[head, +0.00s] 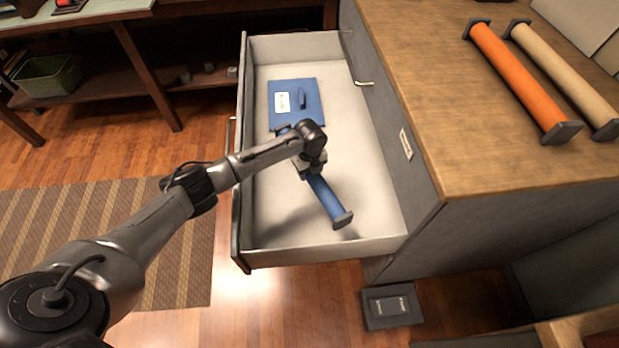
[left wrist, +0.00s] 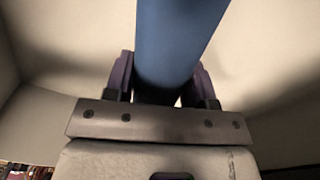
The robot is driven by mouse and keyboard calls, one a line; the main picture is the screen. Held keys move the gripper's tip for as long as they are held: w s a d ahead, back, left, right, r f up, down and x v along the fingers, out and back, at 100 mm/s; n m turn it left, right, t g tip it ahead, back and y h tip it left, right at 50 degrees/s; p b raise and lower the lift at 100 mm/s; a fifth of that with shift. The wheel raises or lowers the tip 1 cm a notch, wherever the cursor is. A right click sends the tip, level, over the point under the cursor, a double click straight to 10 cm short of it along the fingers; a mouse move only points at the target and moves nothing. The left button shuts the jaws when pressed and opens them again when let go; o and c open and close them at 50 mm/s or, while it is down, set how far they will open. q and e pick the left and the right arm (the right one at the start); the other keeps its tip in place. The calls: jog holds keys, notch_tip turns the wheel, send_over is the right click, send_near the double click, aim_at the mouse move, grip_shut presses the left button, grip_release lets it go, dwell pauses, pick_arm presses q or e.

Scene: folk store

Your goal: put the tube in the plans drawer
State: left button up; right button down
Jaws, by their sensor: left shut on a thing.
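The blue tube (head: 325,196) with dark square end caps is held by my left gripper (head: 313,174), over the inside of the open plans drawer (head: 285,226). The tube also shows in the left wrist view (left wrist: 176,40), between the two fingers of the left gripper (left wrist: 160,88). The left gripper is shut on it. A shadow lies on the pale drawer floor beside the tube; I cannot tell whether the tube touches the floor. The tube's far end is hidden behind the gripper. My right gripper is not in view.
A blue folder-like case (head: 310,88) with a handle lies at the back of the drawer. An orange tube (head: 520,78) and a tan tube (head: 565,72) lie on the wooden cabinet top (head: 420,60). A dark box (head: 391,306) is on the floor.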

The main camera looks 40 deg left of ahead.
pick_arm(q)
jog(key=shift+f, duration=0.65)
notch_tip(320, 180, down, 4)
jog(key=shift+r+b, duration=0.2)
jog(key=shift+b, duration=1.05)
jog(key=shift+f, duration=0.35)
jog(key=shift+d, duration=0.1)
jog(key=shift+f, duration=0.1)
jog(key=o, duration=1)
jog(key=shift+o, duration=0.2)
